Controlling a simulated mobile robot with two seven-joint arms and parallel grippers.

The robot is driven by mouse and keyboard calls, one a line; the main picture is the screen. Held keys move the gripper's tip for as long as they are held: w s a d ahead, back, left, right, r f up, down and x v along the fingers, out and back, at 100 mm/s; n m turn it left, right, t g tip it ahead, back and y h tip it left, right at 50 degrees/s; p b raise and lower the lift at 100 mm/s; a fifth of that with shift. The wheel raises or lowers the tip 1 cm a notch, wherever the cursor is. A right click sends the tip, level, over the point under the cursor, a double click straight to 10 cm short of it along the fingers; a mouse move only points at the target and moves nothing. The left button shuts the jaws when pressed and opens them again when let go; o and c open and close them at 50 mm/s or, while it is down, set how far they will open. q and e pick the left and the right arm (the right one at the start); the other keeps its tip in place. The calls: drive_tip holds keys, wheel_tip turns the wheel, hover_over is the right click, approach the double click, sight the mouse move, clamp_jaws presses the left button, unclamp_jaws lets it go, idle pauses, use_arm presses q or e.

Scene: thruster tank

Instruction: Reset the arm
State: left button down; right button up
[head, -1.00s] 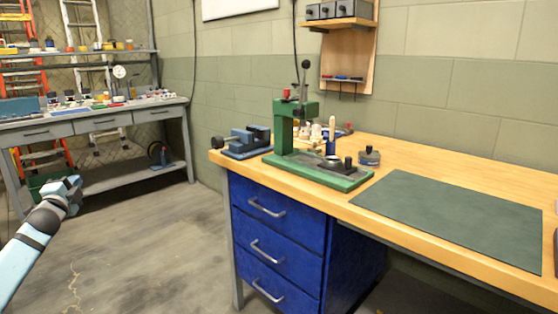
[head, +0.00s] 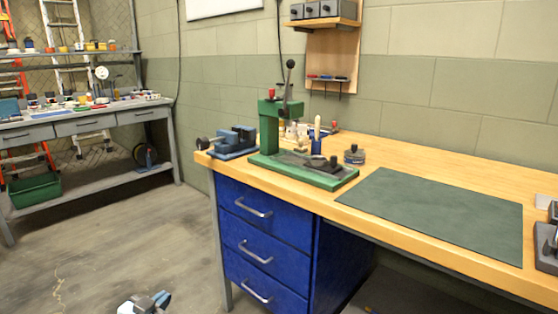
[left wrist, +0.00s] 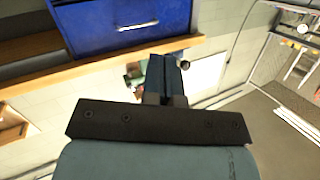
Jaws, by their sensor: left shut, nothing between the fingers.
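My left gripper (head: 146,303) is low at the bottom edge of the head view, over the open floor left of the blue drawer cabinet (head: 262,240). Only its end shows there. In the left wrist view the fingers (left wrist: 168,75) are together with nothing between them, and the blue drawer front (left wrist: 120,25) appears beyond at the top. My right gripper shows in neither view.
A wooden workbench (head: 420,180) carries a green press (head: 268,130), a blue vise (head: 235,142), a small round tin (head: 354,155) and a green mat (head: 440,212). A grey object (head: 546,245) is cut off at right. A cluttered shelf bench (head: 85,125) stands at back left.

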use_arm(q)
drive_tip(key=s+d+r+n+h, duration=0.1)
drive_tip(key=s+d+r+h, duration=0.25)
drive_tip(key=s+d, duration=0.7)
drive_tip(key=s+d+r+n+h, duration=0.15)
drive_tip(key=s+d+r, duration=0.45)
drive_tip(key=s, duration=0.8)
wheel_tip(320, 180, up, 10)
drive_tip(key=w+a+y+p, duration=0.1)
drive_tip(key=a+y+p, duration=0.2)
drive_tip(key=p, duration=2)
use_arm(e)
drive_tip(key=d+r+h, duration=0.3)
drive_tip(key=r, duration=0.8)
use_arm(q)
drive_tip(key=s+a+r+g+y+p, duration=0.1)
drive_tip(key=s+a+g+p, duration=0.3)
drive_tip(key=p, duration=1.5)
drive_tip(key=shift+s+a+r+y, duration=0.25)
drive_tip(key=shift+s+a+y, duration=0.2)
drive_tip(key=shift+y, duration=0.45)
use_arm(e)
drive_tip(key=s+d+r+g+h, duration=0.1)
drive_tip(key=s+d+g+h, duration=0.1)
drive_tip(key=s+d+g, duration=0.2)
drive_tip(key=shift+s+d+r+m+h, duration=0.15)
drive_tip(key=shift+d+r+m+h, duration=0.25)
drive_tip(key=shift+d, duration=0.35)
